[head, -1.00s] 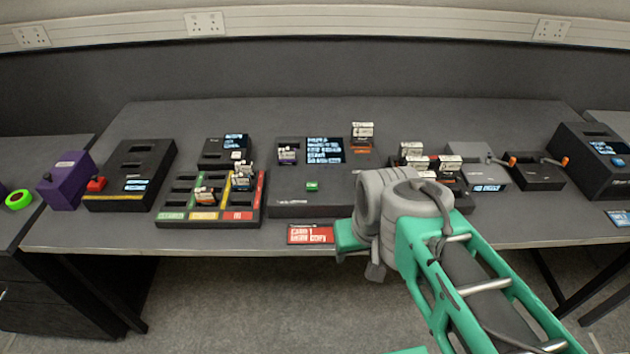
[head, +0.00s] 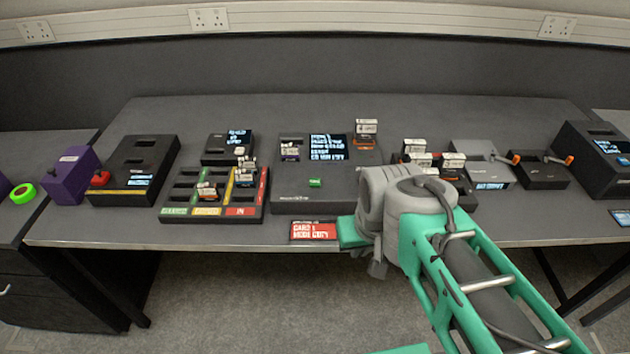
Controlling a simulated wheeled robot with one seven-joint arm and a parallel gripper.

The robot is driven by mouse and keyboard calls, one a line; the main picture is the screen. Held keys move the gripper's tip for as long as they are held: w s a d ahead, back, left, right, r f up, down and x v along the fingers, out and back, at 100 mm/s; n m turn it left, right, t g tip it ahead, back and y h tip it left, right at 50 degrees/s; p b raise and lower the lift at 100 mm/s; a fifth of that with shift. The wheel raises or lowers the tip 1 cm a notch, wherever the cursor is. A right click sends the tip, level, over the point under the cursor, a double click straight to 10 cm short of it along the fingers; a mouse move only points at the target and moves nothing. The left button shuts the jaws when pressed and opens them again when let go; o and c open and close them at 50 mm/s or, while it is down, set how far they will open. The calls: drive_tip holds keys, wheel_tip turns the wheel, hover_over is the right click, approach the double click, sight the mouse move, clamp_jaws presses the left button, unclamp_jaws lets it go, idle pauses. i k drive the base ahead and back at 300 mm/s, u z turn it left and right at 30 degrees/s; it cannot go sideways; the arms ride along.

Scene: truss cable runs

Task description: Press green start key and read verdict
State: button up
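The green start key (head: 315,183) is a small key on the top face of the dark grey tester box (head: 285,200) at the middle of the bench. The tester's screen (head: 327,147) above the key is lit with several lines of white and blue text, too small for me to read. A card stands in a slot at the screen's left and another at its right, by an orange strip. My arm's grey wrist and green link stand to the right of the key, in front of the tester's right part.
A sorting tray (head: 213,215) with green, yellow and red labelled lanes stands left of the tester. A rack of cards (head: 453,162) and boxes with orange-tipped levers (head: 545,168) are to the right.

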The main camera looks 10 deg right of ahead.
sight(314, 182)
drive_tip(key=u, duration=0.15)
drive_tip(key=k, duration=0.55)
drive_tip(key=u, duration=0.65)
drive_tip(key=k, duration=0.8)
drive_tip(key=u, duration=0.9)
drive_tip(key=i, duration=1.95)
drive_tip(key=z, duration=0.85)
drive_tip(key=i, duration=0.75)
drive_tip(key=z, duration=1.05)
drive_tip(key=i, duration=0.2)
drive_tip(key=z, duration=0.15)
